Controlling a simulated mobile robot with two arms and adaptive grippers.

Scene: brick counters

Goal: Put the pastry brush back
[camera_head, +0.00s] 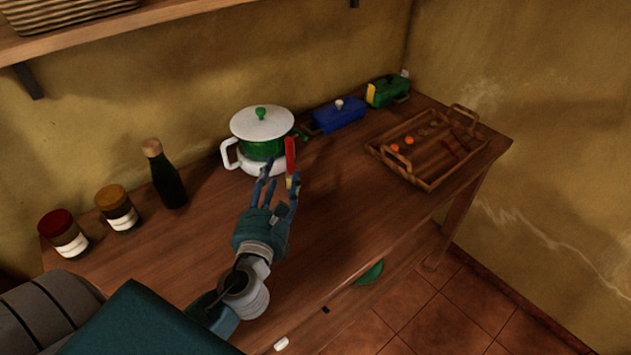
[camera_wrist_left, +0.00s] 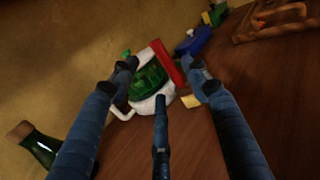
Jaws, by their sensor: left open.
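The pastry brush (camera_head: 290,155) has a red handle pointing up and a pale yellow lower end, just in front of the white and green pot (camera_head: 248,160). In the left wrist view, the brush's red handle (camera_wrist_left: 168,62) shows beyond my fingertips, close to the right finger, with the pale end (camera_wrist_left: 190,101) partly beside it. My left gripper (camera_head: 280,182) is open, its fingers spread toward the brush and pot. I cannot tell whether a finger touches the brush. My right gripper is not in view.
A blue lidded dish (camera_head: 340,115) and a green box (camera_head: 387,91) stand along the wall. A wooden tray (camera_head: 430,180) with small items is at the right. A dark bottle (camera_head: 166,180) and two jars (camera_head: 117,207) stand left. The counter's middle (camera_head: 350,210) is clear.

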